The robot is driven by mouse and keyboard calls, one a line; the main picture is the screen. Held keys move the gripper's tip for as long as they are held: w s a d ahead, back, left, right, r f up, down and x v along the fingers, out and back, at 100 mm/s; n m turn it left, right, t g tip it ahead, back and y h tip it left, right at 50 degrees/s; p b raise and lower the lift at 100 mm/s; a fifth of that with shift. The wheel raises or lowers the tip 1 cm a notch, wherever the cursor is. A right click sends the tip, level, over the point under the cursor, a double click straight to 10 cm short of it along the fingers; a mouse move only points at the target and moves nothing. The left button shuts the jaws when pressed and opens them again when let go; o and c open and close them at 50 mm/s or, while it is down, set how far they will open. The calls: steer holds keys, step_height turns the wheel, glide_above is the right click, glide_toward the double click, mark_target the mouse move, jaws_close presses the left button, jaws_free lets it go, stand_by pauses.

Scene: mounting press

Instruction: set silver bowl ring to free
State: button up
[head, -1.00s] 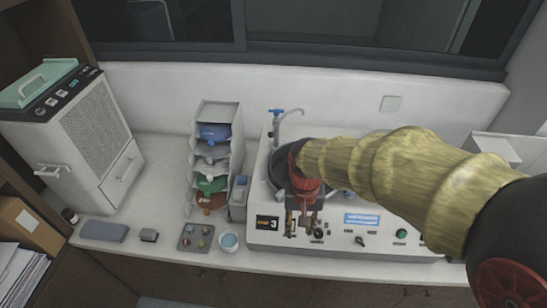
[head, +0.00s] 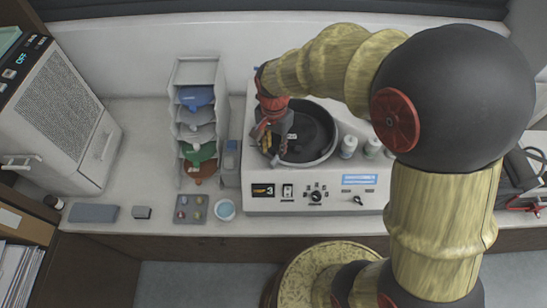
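The white machine (head: 374,198) stands on the counter with a round black bowl (head: 318,140) sunk in its top. A grey rim runs around the bowl; I cannot make out a separate silver ring or its setting. My gripper (head: 267,148) points down at the bowl's left edge. Its brass-coloured fingers are small and partly overlapped by the red and dark wrist, so their opening and any contact with the rim are unclear. My arm hides the bowl's upper left part.
The machine's front has a display reading 3, a knob (head: 316,197) and switches. Several white bottles (head: 348,146) stand right of the bowl. A grey rack (head: 197,70) with coloured items is at left. A small tray (head: 191,209) and a blue-topped cup (head: 225,209) lie in front.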

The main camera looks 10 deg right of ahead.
mark_target(274, 160)
steer(key=shift+f, duration=3.6)
steer(key=shift+s, duration=0.1)
steer(key=shift+c, duration=0.5)
jaws_close()
